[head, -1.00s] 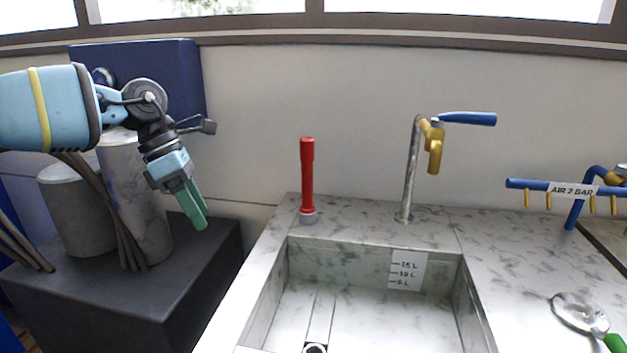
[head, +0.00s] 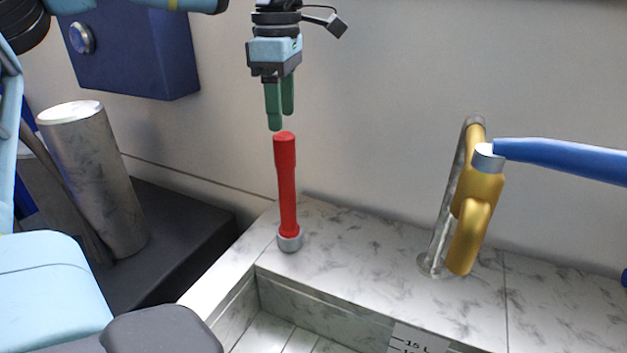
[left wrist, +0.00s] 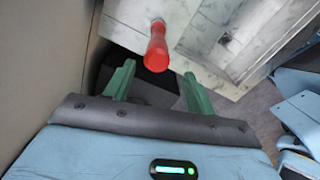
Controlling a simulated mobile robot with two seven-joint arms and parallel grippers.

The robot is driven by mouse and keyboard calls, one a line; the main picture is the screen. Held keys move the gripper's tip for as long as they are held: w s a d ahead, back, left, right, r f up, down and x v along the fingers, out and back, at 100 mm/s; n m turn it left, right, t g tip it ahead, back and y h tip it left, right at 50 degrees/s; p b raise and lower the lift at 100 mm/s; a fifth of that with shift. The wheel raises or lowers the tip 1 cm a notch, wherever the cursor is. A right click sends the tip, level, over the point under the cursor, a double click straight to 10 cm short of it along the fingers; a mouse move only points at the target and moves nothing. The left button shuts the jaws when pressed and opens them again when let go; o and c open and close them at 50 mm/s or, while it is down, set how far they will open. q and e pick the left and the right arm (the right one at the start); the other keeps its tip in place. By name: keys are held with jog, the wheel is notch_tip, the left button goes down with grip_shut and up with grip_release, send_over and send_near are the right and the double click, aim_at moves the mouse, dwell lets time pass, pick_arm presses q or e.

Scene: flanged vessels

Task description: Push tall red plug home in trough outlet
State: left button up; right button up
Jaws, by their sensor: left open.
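The tall red plug (head: 287,185) stands upright in a grey collar (head: 290,240) on the marble rim at the trough's back left corner. My left gripper (head: 277,118) is open and points down just above the plug's top, with no clear grip on it. In the left wrist view the red plug (left wrist: 156,48) shows beyond the two green fingers (left wrist: 152,82), which are spread apart with nothing between them. The trough outlet (left wrist: 225,38) seems to show as a small dark fitting in the basin, but it is too small to be sure. My right gripper is out of view.
A gold tap (head: 472,215) with a blue lever (head: 560,158) stands on the rim to the right. The marble trough (head: 300,300) lies in front. A grey cylinder (head: 95,180) stands on a dark block at left, below a blue wall box (head: 135,50).

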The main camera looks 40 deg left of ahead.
aim_at(283, 133)
pick_arm(q)
jog(key=shift+w+r, duration=0.1)
jog(key=shift+w, duration=0.1)
jog(key=shift+s, duration=0.2)
jog(key=shift+s+f, duration=0.15)
jog(key=shift+f, duration=0.1)
jog(key=shift+w+a+f, duration=0.1)
jog(key=shift+w+f, duration=0.05)
jog(key=shift+f, duration=1.65)
jog(key=shift+w+f, duration=0.15)
jog(key=shift+f, duration=1.65)
jog(key=shift+c, duration=0.4)
grip_shut()
